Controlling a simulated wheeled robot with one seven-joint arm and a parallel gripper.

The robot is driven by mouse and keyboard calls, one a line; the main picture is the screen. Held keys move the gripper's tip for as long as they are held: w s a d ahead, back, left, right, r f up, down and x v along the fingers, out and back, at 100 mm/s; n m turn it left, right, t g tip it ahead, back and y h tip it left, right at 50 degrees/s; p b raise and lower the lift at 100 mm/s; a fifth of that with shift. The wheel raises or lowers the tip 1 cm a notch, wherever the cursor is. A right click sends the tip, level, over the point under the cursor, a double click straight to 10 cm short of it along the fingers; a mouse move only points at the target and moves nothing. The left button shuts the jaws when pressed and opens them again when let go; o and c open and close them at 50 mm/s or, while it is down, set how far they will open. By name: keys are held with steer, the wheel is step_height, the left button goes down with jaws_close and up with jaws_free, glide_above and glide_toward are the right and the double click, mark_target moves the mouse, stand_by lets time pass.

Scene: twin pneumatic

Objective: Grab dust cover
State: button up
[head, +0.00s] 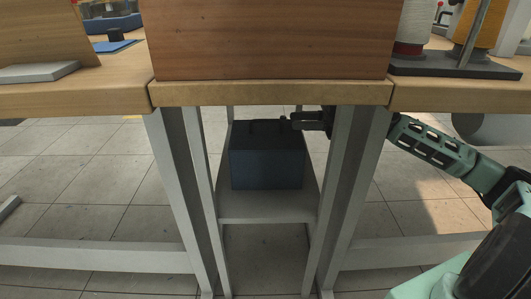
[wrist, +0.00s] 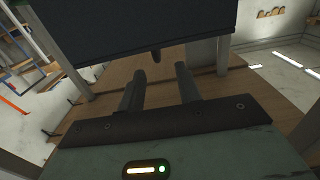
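A dark blue box-shaped cover (head: 266,168), which I take to be the dust cover, stands on a low shelf under the table. A small dark knob or handle shows on its top. In the wrist view the cover (wrist: 130,25) fills the upper part, and a small dark nub (wrist: 155,56) sticks out from its edge. My gripper (head: 286,122) reaches in from the right, level with the cover's top. In the wrist view my gripper (wrist: 160,73) is open, with nothing between its fingers. The nub lies just beyond the gap, apparently apart from the fingertips.
The grey shelf (head: 267,207) sits between grey table legs (head: 350,185). My arm passes behind the right leg. The wooden tabletop edge (head: 270,93) is close above, with a brown wooden panel (head: 270,40) on it. Spools on a dark base (head: 455,66) stand at the right.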

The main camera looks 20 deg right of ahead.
mark_target(277, 120)
steer(key=b+x, duration=0.1)
steer(key=x, duration=0.3)
steer(key=b+x, duration=0.1)
steer(key=x, duration=0.1)
steer(key=b+x, duration=0.1)
steer(key=x, duration=0.1)
steer(key=shift+w+a+f+b, duration=0.1)
steer(key=shift+w+f+b, duration=0.1)
steer(key=shift+f+b, duration=0.1)
steer(key=shift+w+a+r, duration=0.15)
steer(key=shift+a+r, duration=0.05)
steer(key=shift+a, duration=0.2)
jaws_close()
